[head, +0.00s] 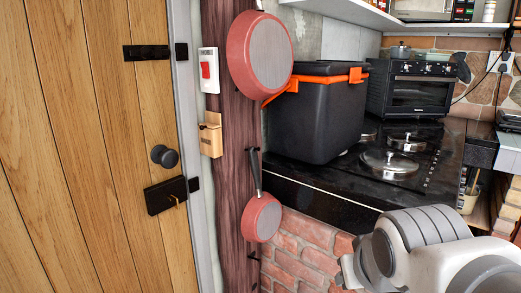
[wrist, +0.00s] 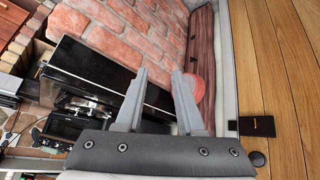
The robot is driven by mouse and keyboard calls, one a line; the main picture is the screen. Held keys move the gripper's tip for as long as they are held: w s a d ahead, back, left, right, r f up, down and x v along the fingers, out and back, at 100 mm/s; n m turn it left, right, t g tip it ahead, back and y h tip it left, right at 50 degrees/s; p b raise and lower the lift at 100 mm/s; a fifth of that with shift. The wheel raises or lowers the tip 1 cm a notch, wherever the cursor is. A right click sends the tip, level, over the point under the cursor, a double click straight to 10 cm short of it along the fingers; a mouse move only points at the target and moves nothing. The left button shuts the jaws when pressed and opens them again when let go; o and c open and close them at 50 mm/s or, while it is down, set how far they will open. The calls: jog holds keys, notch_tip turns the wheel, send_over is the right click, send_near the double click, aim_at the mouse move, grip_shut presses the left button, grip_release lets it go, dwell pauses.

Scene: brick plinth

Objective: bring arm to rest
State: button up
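My arm (head: 430,250) shows at the lower right of the head view, in front of the brick plinth and the counter. My gripper (wrist: 158,88) shows in the wrist view, with its two grey fingers apart. Nothing is between the fingers. The fingers are not clearly visible in the head view. The wrist view is turned, with the brick plinth (wrist: 140,42) behind the fingers and the wooden door at the right.
A black counter (head: 340,195) holds a dark box with orange trim (head: 320,120), pan lids (head: 390,161) and a toaster oven (head: 418,92). Two red pans (head: 262,50) (head: 262,218) hang on a dark wooden post (head: 232,150). A wooden door (head: 90,150) stands left.

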jog(key=s+g+y+p, duration=0.1)
jog(key=s+g, duration=0.1)
jog(key=s, duration=0.5)
notch_tip(320, 180, up, 22)
jog(key=p, duration=2.2)
jog(key=shift+w+a+m+p, duration=0.3)
jog(key=shift+w, duration=0.05)
jog(key=shift+a, duration=0.15)
